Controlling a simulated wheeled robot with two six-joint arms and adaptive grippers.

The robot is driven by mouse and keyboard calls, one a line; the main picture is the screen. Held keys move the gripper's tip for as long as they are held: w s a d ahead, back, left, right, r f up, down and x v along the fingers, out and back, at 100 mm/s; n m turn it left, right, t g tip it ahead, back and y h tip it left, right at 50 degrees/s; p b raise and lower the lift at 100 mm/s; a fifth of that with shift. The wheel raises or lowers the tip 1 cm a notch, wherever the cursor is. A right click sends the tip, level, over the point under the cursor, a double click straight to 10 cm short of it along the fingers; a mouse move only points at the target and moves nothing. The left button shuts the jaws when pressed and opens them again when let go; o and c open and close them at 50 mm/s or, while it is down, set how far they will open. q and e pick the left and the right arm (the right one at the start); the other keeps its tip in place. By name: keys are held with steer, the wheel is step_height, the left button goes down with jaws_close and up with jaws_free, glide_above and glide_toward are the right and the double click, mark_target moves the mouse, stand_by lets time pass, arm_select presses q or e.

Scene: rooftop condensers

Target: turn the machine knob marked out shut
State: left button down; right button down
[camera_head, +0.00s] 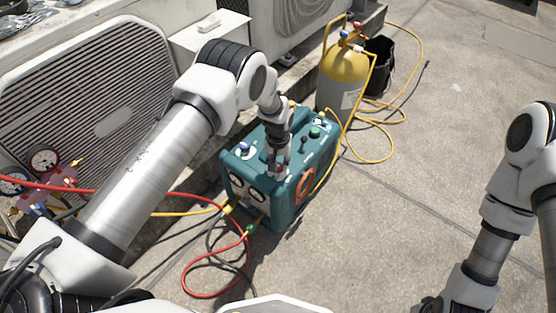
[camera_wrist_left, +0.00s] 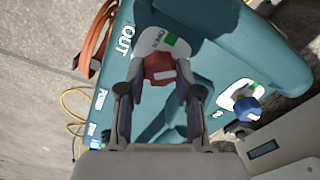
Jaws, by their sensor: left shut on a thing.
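The teal machine (camera_head: 288,205) stands on the concrete in the middle of the head view. In the left wrist view its top carries the white word OUT beside a red knob (camera_wrist_left: 158,68) with a white bar on its face. A white plate with a green patch (camera_wrist_left: 170,39) lies behind the knob. My left gripper (camera_head: 279,168) reaches down onto the machine's top. In the wrist view its fingers (camera_wrist_left: 158,78) are closed on both sides of the red knob. In the head view the gripper hides that knob. My right gripper (camera_head: 432,303) is only partly visible at the bottom edge.
A blue knob (camera_wrist_left: 248,108) sits on another plate of the machine. A yellow cylinder (camera_head: 343,75) and a black bucket (camera_head: 380,68) stand behind. Red and yellow hoses (camera_head: 190,289) lie on the ground. A condenser (camera_head: 100,85) is at left. Open concrete lies to the right.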

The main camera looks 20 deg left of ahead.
arm_select(q)
steer(key=m+p, duration=0.1)
steer(key=m, duration=0.2)
steer(key=shift+m, duration=0.4)
steer(key=shift+m+p, duration=0.5)
steer(key=shift+m, duration=1.5)
steer(key=c, duration=0.8)
jaws_free()
step_height(320, 180, up, 12)
steer(key=shift+f, duration=0.1)
